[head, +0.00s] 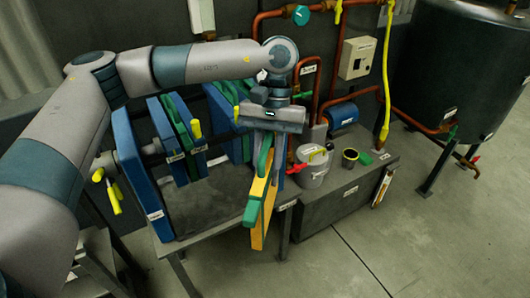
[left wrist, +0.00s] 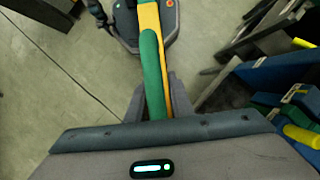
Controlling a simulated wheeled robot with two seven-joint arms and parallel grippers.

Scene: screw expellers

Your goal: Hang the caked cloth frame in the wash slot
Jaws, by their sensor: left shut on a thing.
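My left gripper (head: 270,128) points down and is shut on a thin frame (head: 259,200), which hangs edge-on below it. The frame has a yellow-orange face or edge and a green part along its side. In the left wrist view the frame (left wrist: 151,68) runs up from between the fingers (left wrist: 155,108). Its cloth and any cake on it cannot be made out at this angle. The frame hangs near the right end of the press bench, in front of it. I cannot pick out the wash slot with certainty. My right gripper is not in view.
Blue and green plates (head: 145,175) stand upright on the press rack at left, with yellow handles. Copper pipes and a dark tank (head: 460,70) are behind. Floor at lower right is clear.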

